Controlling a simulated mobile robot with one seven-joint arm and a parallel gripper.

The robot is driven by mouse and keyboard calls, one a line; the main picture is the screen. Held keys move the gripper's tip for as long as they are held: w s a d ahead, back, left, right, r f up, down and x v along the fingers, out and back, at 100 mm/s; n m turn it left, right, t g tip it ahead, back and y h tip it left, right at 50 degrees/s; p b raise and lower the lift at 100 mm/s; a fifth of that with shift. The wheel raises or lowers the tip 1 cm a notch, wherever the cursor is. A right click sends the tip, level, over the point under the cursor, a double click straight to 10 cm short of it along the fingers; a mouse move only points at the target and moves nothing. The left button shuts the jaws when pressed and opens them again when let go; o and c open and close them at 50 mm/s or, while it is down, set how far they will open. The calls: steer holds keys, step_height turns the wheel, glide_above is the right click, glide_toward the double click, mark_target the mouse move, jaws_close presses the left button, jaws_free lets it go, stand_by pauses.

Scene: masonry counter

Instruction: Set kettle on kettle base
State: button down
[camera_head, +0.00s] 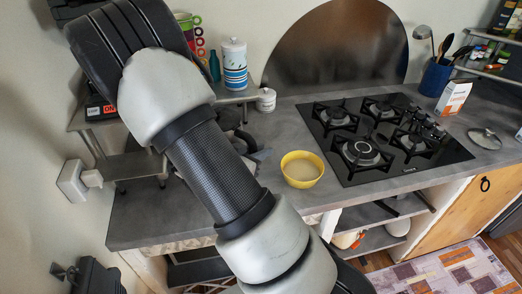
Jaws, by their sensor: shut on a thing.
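I cannot make out the kettle in the head view. My own arm (215,165) crosses the picture from the lower middle to the upper left and hides part of the counter and the low shelf. My gripper does not show clearly. Some dark and grey parts (245,146) stick out just right of my arm, above the counter. I cannot tell whether they belong to the kettle base, to my gripper or to another thing.
A yellow bowl (302,169) stands left of the black gas hob (385,138). A striped canister (234,64) and a white jar (266,100) stand by the wall. A carton (453,97) and utensil pot (435,77) are at right. Bare grey counter (140,215) lies left.

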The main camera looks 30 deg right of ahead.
steer(key=shift+f+b, duration=0.35)
steer(key=shift+f, duration=0.1)
steer(key=c, duration=1.9)
jaws_free()
steer(key=shift+p+v, duration=2.6)
steer(key=shift+v, duration=2.9)
steer(key=shift+s+f, duration=0.1)
